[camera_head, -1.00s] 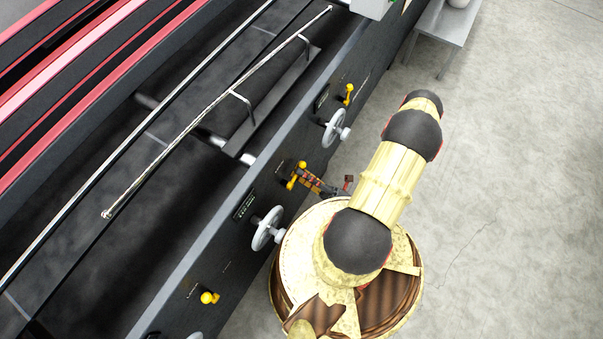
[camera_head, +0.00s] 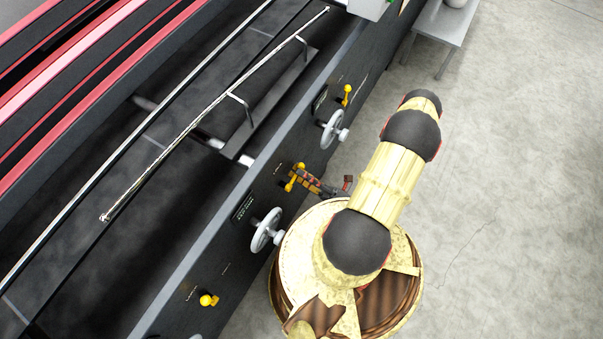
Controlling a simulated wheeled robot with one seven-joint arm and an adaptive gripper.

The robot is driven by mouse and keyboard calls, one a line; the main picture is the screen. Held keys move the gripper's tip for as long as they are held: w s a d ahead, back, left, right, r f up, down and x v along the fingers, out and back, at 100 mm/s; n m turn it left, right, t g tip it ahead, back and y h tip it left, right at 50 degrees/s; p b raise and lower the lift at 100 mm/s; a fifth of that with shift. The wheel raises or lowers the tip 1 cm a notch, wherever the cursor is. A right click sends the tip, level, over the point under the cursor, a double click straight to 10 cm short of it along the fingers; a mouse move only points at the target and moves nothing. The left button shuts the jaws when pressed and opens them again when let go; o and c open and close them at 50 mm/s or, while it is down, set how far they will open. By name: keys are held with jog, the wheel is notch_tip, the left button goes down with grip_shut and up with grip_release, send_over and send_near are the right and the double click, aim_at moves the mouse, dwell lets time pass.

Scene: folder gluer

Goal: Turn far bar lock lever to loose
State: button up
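Several yellow lock levers sit on the dark side panel of the machine. The far lever (camera_head: 347,95) stands up near the upper handwheel. The middle lever (camera_head: 295,177) is slanted, its knob end up and to the right. The near lever (camera_head: 208,300) is at the lower left. The labels are too small to read, so I cannot tell which is marked as the far bar lock. My gripper (camera_head: 300,178) is at the middle lever, its fingers reaching in from the right. Whether it touches or closes on the lever is too small to tell.
White handwheels stick out of the panel, one above (camera_head: 333,128) and one below (camera_head: 267,230) my gripper. A long thin metal bar (camera_head: 215,110) lies over the machine bed. A grey table (camera_head: 440,30) stands at the upper right. The floor at right is clear.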

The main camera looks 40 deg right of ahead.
notch_tip(320, 180, up, 10)
jog(key=shift+f, duration=0.15)
dwell(0.3)
jog(key=shift+o, duration=0.7)
